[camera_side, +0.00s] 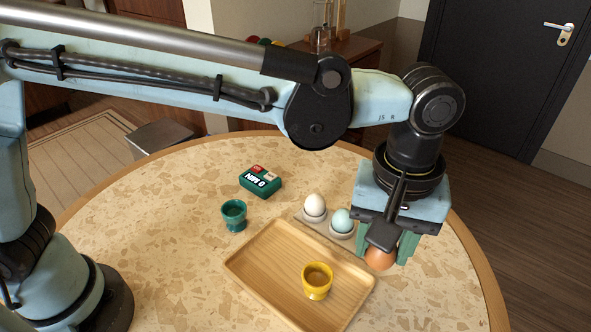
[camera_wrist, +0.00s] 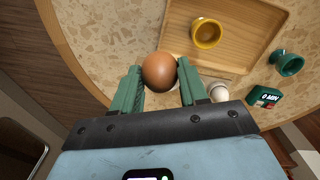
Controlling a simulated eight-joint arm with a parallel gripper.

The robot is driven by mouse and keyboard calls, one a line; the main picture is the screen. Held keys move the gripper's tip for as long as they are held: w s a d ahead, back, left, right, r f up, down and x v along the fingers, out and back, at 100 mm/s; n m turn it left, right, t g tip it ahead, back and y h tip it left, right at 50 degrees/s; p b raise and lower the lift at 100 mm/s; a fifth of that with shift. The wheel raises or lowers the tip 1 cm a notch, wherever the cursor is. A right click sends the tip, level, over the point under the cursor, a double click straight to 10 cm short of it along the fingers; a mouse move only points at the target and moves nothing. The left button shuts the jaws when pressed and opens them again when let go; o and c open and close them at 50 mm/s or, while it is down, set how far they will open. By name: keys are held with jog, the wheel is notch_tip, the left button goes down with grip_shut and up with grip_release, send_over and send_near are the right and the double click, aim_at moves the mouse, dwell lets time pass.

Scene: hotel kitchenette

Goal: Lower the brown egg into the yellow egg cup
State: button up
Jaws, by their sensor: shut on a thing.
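The brown egg (camera_wrist: 159,72) is held between the two green fingers of my gripper (camera_wrist: 160,80). In the side view the egg (camera_side: 380,258) shows below my gripper (camera_side: 388,248), partly covered by a finger and the dark wrist part. The yellow egg cup (camera_side: 317,281) stands upright and empty on the wooden tray (camera_side: 262,247), left of and apart from the egg. In the wrist view the yellow egg cup (camera_wrist: 207,33) is above and right of the egg.
A white egg (camera_side: 314,205) and a pale blue egg (camera_side: 341,220) sit in a light holder (camera_side: 312,221) behind the tray. A teal egg cup (camera_side: 234,215) and a green timer (camera_side: 260,181) stand to the left. The tabletop left of the tray is clear.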

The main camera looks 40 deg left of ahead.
jog(key=s+a+f, duration=0.2)
jog(key=s+a, duration=0.1)
jog(key=a, duration=0.4)
jog(key=shift+a, duration=0.25)
jog(key=shift+w, duration=0.1)
dwell(0.7)
jog(key=shift+f, duration=0.85)
jog(key=shift+f, duration=2.45)
dwell(1.3)
jog(key=o, duration=0.8)
